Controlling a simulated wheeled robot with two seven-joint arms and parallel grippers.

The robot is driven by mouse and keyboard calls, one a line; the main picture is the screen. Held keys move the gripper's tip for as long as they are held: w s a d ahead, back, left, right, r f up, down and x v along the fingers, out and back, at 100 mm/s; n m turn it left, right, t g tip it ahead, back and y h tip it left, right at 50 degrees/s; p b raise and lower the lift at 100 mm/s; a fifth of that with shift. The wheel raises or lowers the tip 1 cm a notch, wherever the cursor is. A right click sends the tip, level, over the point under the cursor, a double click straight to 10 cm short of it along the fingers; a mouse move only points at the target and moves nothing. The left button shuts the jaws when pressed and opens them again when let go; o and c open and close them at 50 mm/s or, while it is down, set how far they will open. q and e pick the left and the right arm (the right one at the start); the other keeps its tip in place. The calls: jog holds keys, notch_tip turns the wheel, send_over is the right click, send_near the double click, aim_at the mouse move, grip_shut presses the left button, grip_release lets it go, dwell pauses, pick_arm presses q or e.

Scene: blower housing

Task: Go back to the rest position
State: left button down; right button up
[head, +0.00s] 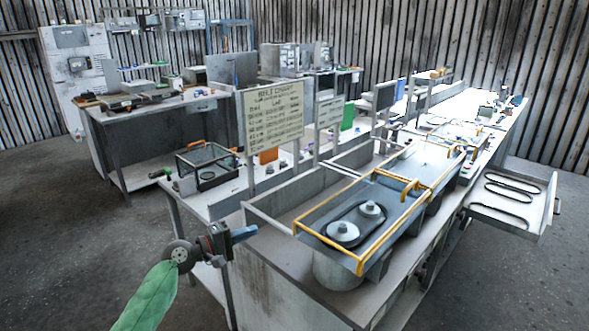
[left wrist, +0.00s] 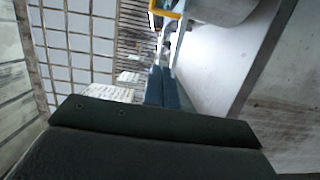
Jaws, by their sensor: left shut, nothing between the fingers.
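My left gripper (head: 256,230) is in the lower left-middle of the head view, at the end of my green-sleeved arm. Its blue fingers point right toward the near end of the bench and are shut with nothing between them. In the left wrist view the blue fingers (left wrist: 163,70) lie side by side, closed and empty. The gripper is in the air, apart from the blower housing (head: 320,212), a grey open box with a yellow-framed guard (head: 362,262). Two round pulleys (head: 343,233) sit inside it. My right gripper is not in view.
An open drawer (head: 520,215) with black belts (head: 505,198) sticks out on the right. A sign board (head: 272,115) stands behind the housing. A wire basket (head: 208,163) rests on the bench left of it. The floor at lower left is clear.

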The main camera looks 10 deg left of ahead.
pick_arm(q)
jog(key=w+a+f+m+y, duration=0.2)
jog(key=a+f+m+y, duration=0.15)
jog(key=f, duration=0.35)
jog(key=w+a+f+m+y, duration=0.2)
jog(key=a+f+m+y, duration=0.15)
jog(key=f, duration=0.45)
jog(key=s+a+f+m+g+y, duration=0.1)
jog(key=s+f+g+y, duration=0.2)
jog(key=f, duration=0.8)
jog(key=s+a+f+m+y, duration=0.1)
jog(key=s+f+m+y, duration=0.15)
jog(key=s+f, duration=0.65)
jog(key=s+d+f+g+y, duration=0.1)
jog(key=s+d+f+g, duration=0.1)
jog(key=s+f, duration=0.65)
jog(key=s+d+f+g+y, duration=0.15)
jog(key=s+f, duration=0.45)
jog(key=f, duration=0.6)
jog(key=s+d+f+g, duration=0.1)
jog(key=s+d+f, duration=0.1)
jog(key=s, duration=0.6)
jog(key=s+d+f+g+h, duration=0.1)
jog(key=s+d+f, duration=0.2)
jog(key=s, duration=0.5)
jog(key=s+d+f+n+g, duration=0.1)
jog(key=s+f, duration=0.3)
jog(key=s, duration=0.4)
jog(key=shift+s+d+f, duration=0.3)
jog(key=shift+d, duration=0.6)
